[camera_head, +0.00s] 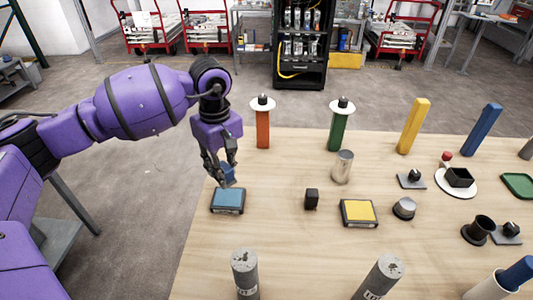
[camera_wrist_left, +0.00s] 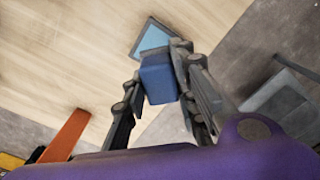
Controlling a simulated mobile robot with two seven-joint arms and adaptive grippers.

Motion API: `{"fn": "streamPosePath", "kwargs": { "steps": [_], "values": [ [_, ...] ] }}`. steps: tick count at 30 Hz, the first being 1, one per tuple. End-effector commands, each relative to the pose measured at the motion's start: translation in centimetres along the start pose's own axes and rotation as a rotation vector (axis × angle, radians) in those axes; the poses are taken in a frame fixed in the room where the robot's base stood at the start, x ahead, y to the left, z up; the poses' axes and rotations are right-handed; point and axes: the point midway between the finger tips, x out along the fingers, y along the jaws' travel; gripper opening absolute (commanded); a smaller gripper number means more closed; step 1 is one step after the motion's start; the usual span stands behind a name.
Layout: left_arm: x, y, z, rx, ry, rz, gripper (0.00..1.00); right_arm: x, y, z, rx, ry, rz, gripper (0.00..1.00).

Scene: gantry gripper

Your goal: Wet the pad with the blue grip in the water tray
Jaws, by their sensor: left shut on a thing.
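The water tray (camera_head: 228,201) is a low dark-rimmed tray with a blue surface at the table's left edge. It also shows in the left wrist view (camera_wrist_left: 151,37). My left gripper (camera_head: 218,178) is directly above the tray and points down. It is shut on the blue grip (camera_head: 228,174), which fills the space between the fingers in the left wrist view (camera_wrist_left: 159,79). The pad under the grip is hidden or too small to make out. I cannot tell whether it touches the water. My right gripper is not in view.
A black block (camera_head: 311,199) and a yellow-topped tray (camera_head: 359,213) lie to the right. An orange post (camera_head: 262,128) and a green post (camera_head: 337,132) stand behind. Grey cylinders (camera_head: 245,272) stand in front. The table's left edge is close to the tray.

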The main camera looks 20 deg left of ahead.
Motion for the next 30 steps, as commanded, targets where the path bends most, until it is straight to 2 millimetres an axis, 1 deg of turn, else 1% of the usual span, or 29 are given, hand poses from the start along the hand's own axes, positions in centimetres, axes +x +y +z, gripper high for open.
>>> {"fn": "streamPosePath", "kwargs": {
  "steps": [5,12,18,22,30],
  "values": [
    [1.1,0.0,0.1,-0.003,-0.003,-0.005,0.05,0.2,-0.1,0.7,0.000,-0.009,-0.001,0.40],
    [3.4,-0.1,0.1,-0.002,-0.004,-0.005,0.05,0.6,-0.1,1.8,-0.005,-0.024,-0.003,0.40],
    [5.5,-0.1,0.1,-0.002,-0.004,-0.006,0.05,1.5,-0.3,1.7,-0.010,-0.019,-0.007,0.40],
    [6.1,-0.1,0.1,-0.002,-0.003,-0.004,0.05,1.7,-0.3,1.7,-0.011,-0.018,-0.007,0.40],
    [6.0,0.0,0.1,-0.002,-0.001,-0.001,0.05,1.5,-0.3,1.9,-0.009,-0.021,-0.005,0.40]
  ]
}}
